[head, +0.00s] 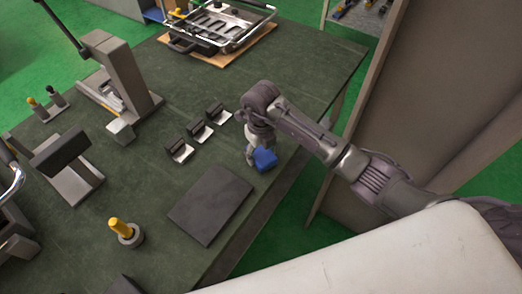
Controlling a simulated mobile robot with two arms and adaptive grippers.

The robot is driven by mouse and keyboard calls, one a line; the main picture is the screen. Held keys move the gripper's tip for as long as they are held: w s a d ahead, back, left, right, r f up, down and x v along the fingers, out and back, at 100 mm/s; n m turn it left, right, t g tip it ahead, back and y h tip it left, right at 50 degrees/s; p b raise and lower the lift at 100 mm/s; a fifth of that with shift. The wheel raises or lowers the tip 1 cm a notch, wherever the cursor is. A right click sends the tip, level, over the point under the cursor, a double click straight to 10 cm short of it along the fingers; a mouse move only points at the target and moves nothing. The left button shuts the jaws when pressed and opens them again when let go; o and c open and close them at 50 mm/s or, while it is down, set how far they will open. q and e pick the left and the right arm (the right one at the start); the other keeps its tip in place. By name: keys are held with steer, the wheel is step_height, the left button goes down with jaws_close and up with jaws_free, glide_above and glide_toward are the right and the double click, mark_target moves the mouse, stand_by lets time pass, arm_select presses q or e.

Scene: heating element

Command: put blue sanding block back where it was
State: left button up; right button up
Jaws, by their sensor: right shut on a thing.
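The blue sanding block (265,160) is at the right part of the dark green table, near its right edge. My right gripper (252,155) comes down onto it from above and is shut on it. The fingers partly hide the block's left side. I cannot tell whether the block touches the table or is just above it. My left gripper is not in view.
Several small black-and-silver blocks (196,128) stand left of my right gripper. A flat dark plate (210,205) lies in front. A yellow-handled tool (120,229) stands at the front left. A metal-framed device (215,28) sits at the back. A grey panel (430,90) rises at right.

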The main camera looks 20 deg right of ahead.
mark_target(261, 151)
steer(key=shift+f, duration=0.1)
steer(key=shift+f, duration=0.15)
steer(key=o, duration=1.1)
steer(key=shift+r, duration=0.3)
steer(key=shift+r+b, duration=0.85)
steer(key=shift+r, duration=5.05)
